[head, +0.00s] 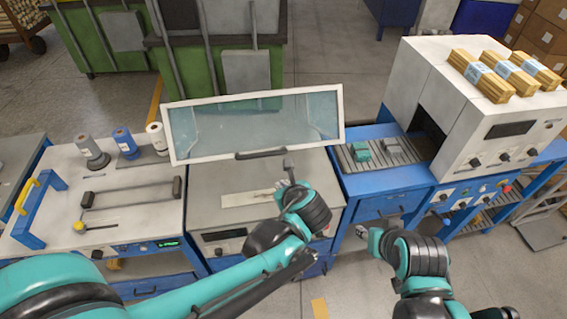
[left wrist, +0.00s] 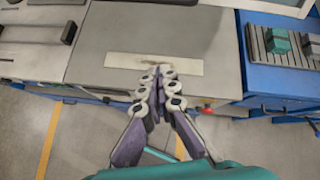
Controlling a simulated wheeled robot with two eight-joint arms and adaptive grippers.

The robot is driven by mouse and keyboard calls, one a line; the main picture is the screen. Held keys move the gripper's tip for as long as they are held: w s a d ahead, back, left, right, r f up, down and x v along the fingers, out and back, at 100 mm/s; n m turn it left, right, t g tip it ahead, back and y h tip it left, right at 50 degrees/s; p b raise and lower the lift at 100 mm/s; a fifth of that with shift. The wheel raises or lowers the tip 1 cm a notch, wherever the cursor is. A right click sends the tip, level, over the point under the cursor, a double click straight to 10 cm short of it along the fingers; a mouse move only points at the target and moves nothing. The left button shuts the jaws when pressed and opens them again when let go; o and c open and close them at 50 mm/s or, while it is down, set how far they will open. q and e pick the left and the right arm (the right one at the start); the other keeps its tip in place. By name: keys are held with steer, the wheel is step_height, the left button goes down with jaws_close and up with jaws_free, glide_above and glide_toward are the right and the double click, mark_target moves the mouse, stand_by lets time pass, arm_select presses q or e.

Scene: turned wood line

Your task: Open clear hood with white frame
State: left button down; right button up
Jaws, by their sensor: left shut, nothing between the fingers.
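The clear hood (head: 250,120) with a white frame stands raised and tilted over the grey machine (head: 215,215) in the head view. Its dark handle (head: 262,154) is on the lower front edge. A corner of the white frame (left wrist: 285,4) shows at the top of the left wrist view. My left gripper (head: 288,172) is shut and empty, just below and right of the handle, over the machine's top. Its closed fingers show in the left wrist view (left wrist: 160,85). My right gripper (head: 368,235) is lower right, away from the hood; its fingers are too small to judge.
A pale strip (head: 248,198) lies on the machine's top. At left is a bench (head: 50,190) with several spools and a blue-framed handle. At right, a conveyor (head: 350,160) carries a teal block (head: 362,150) beside a white machine (head: 440,90) with wooden bundles on top.

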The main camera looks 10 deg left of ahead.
arm_select(q)
steer(key=w+m+t+b, duration=0.1)
steer(key=w+m+t, duration=0.1)
steer(key=w, duration=0.7)
steer(key=shift+w+a+f+m, duration=0.3)
steer(key=shift+a+f+m, duration=0.1)
steer(key=shift+m, duration=0.4)
